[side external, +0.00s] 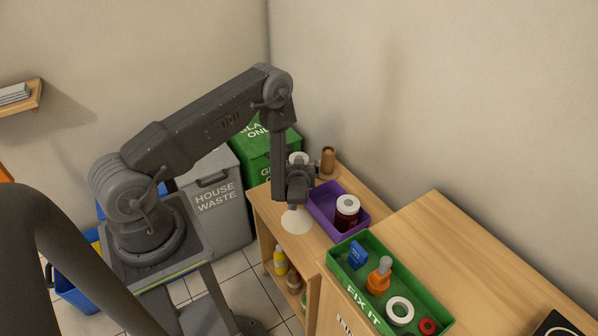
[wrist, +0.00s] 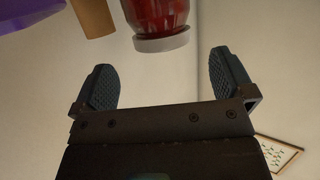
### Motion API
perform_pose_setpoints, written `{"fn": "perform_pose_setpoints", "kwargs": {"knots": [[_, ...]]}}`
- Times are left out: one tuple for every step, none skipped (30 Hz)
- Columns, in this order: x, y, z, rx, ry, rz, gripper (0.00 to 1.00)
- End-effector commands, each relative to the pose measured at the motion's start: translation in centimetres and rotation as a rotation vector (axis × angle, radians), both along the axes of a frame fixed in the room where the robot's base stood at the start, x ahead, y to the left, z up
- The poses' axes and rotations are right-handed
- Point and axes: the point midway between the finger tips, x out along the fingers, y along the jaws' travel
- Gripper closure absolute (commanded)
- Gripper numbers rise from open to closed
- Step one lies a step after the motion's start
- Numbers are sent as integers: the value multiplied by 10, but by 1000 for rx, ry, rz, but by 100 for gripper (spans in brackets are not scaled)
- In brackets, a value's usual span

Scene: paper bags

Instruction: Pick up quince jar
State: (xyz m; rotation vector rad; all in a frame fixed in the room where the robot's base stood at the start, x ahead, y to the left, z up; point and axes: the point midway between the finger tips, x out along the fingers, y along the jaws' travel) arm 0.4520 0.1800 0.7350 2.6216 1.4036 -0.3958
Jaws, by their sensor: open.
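A red jar with a white lid (wrist: 160,18) is at the top of the wrist view, in line with the gap between my fingers; its far end is cut off. In the side view only its white lid (side external: 298,157) shows clearly, behind my arm. Another dark red jar with a white lid (side external: 347,212) stands in the purple tray (side external: 322,208). No label is readable, so I cannot tell which is quince. My gripper (side external: 299,188) is open and empty over the wooden cabinet; both fingers show spread in the wrist view (wrist: 160,65).
A brown cylinder (side external: 328,160) stands beside the rear jar and shows in the wrist view (wrist: 93,16). A pale round mat (side external: 296,221) lies on the cabinet. A green tray of tools (side external: 352,296) is at front right. Bins (side external: 216,205) stand behind left.

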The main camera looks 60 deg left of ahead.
Motion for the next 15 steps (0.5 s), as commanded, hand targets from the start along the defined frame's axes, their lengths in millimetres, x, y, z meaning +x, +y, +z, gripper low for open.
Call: {"fn": "perform_pose_setpoints", "kwargs": {"knots": [[3,5,-2,1,0,1,0],[4,7,-2,1,0,1,0],[5,8,-3,1,0,0,0],[6,9,-3,1,0,0,0],[7,10,-4,1,0,-1,0],[8,13,-4,1,1,0,0],[9,15,-5,0,0,1,0],[10,18,-6,0,0,2,0],[13,24,-7,1,-1,2,0],[15,28,-8,1,-1,2,0],[18,32,-10,1,-2,1,0],[20,37,-12,1,-1,3,0],[23,40,-13,0,0,2,0],[25,43,-14,0,-1,0,0],[28,47,-15,1,-1,0,0]]}}
